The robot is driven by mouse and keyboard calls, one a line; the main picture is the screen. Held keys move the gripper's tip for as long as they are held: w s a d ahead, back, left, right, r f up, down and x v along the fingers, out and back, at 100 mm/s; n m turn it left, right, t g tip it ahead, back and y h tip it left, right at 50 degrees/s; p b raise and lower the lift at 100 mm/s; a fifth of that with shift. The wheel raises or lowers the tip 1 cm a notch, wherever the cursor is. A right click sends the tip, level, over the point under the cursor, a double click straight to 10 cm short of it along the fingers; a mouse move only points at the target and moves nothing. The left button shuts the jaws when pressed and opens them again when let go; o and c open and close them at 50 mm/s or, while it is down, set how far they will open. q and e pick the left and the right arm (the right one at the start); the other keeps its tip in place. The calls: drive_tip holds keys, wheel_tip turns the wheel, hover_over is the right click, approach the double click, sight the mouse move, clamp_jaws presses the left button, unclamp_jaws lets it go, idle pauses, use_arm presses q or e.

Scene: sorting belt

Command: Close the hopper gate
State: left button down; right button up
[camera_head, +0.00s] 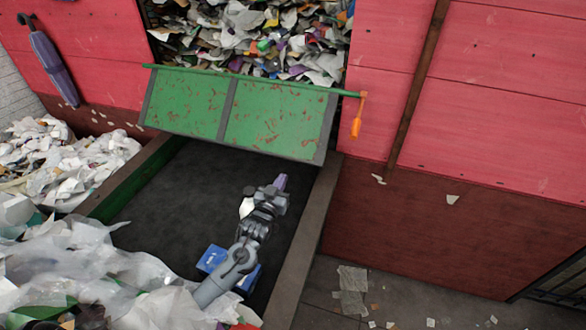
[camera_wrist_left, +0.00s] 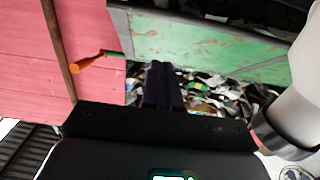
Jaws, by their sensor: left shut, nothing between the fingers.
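The hopper gate (camera_head: 190,103) is a green, rust-flecked panel. It hangs tilted outward from a bar along its top edge, and mixed waste (camera_head: 250,35) shows behind and above it. An orange handle (camera_head: 357,118) hangs at the bar's right end. My left gripper (camera_head: 281,181) is shut and empty over the dark belt, below the gate's lower edge and apart from it in the picture. In the left wrist view, the shut fingers (camera_wrist_left: 162,85) overlap the gate (camera_wrist_left: 205,45) and the waste; contact cannot be told. The orange handle (camera_wrist_left: 88,63) is left of them. My right gripper is not in view.
The dark belt (camera_head: 165,195) runs below the gate between side rails (camera_head: 303,240). Piles of white film and paper (camera_head: 70,255) lie at left. A blue item (camera_head: 212,258) is partly hidden by my arm. A red wall (camera_head: 490,90) with a brown post stands at right.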

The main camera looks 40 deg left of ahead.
use_arm(q)
approach(297, 158)
drive_tip(key=w+a+r, duration=0.2)
drive_tip(key=w+r, duration=0.1)
drive_tip(key=shift+w+a+f, duration=0.15)
drive_tip(key=shift+w+f, duration=0.45)
drive_tip(key=shift+f, duration=0.05)
drive_tip(key=shift+w+a+f, duration=0.15)
drive_tip(key=shift+w+f, duration=0.45)
drive_tip(key=shift+f, duration=0.15)
